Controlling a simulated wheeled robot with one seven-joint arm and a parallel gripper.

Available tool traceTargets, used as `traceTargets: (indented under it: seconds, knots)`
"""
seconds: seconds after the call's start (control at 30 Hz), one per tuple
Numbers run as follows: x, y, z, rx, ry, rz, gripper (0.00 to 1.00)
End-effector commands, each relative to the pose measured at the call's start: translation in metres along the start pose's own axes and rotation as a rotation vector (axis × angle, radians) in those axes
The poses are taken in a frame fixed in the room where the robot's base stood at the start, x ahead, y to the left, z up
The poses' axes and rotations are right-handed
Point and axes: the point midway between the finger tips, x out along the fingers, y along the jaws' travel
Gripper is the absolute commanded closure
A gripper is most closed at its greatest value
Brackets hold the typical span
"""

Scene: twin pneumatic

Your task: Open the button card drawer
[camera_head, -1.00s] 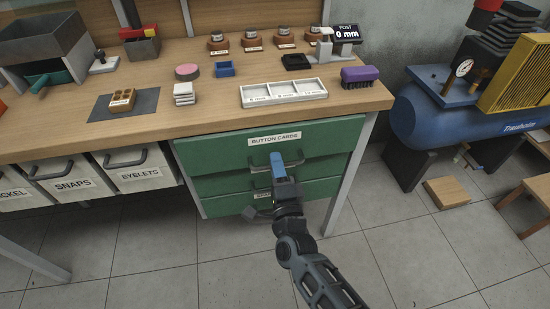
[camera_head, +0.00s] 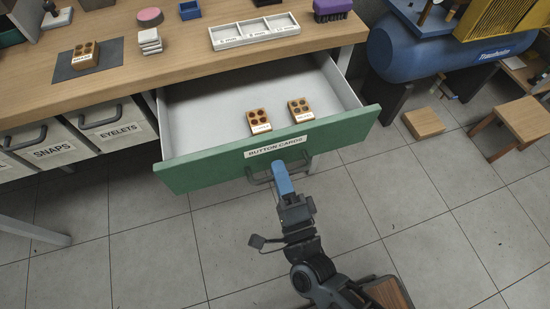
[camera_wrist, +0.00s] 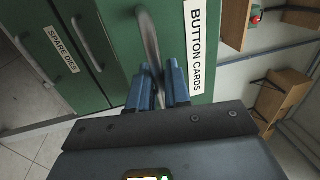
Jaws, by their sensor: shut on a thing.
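The green button card drawer (camera_head: 200,176) is pulled well out from under the bench. Its front bears a "BUTTON CARDS" label (camera_head: 275,147), which also shows in the wrist view (camera_wrist: 196,45). Two small wooden cards with round buttons, one (camera_head: 258,121) to the left and one (camera_head: 301,110) to the right, lie inside the drawer. My gripper (camera_head: 280,168) is at the drawer front. In the wrist view its blue fingers (camera_wrist: 166,82) are shut on the drawer's metal handle (camera_wrist: 151,42). The fingers hide part of the handle.
Another green drawer labelled "SPARE DIES" (camera_wrist: 61,48) shows in the wrist view. White bins (camera_head: 52,148) hang under the bench at left. A blue compressor (camera_head: 425,50), a wooden block (camera_head: 423,123) and a stool (camera_head: 515,118) stand at right. Open tiled floor lies in front.

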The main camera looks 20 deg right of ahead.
Motion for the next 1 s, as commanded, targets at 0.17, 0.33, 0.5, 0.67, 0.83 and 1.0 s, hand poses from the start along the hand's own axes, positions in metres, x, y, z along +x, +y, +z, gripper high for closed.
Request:
traceTargets:
  seconds: [0.17,0.33,0.5,0.67,0.83,1.0]
  knots:
    - [-0.005,0.0,0.0,-0.001,-0.001,0.002,1.0]
    - [-0.005,0.0,0.0,-0.001,-0.001,0.002,1.0]
    - [-0.005,0.0,0.0,0.0,-0.002,0.002,0.79]
    - [-0.005,0.0,0.0,0.0,-0.001,0.002,0.7]
    - [-0.005,0.0,0.0,0.0,-0.001,0.001,0.7]
    - [-0.02,0.001,0.0,0.0,-0.002,0.004,0.7]
